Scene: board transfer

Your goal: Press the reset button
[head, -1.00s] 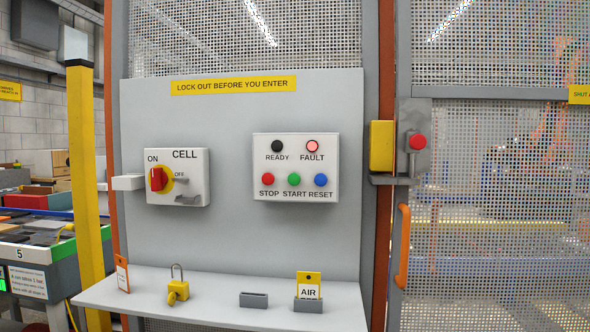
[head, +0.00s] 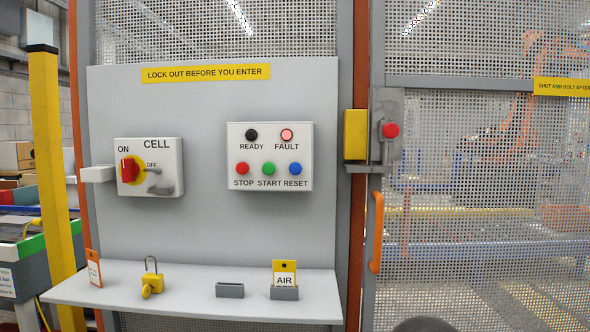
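The blue reset button (head: 295,169) is at the lower right of the white control box (head: 270,184) on the grey panel. The green start button (head: 269,169) and the red stop button (head: 242,169) are to its left. Above them, the dark ready lamp (head: 251,135) looks unlit and the fault lamp (head: 286,135) is pale red. A dark rounded shape shows at the bottom edge, right of the shelf; I cannot tell what part it is. Neither gripper can be made out, and nothing touches the buttons.
The CELL switch (head: 130,170) points to ON. A shelf (head: 200,312) below the panel juts out, with a yellow padlock (head: 152,285), an AIR tag (head: 285,272) and a small grey holder (head: 229,290). A mesh gate with an orange handle (head: 376,232) is at right.

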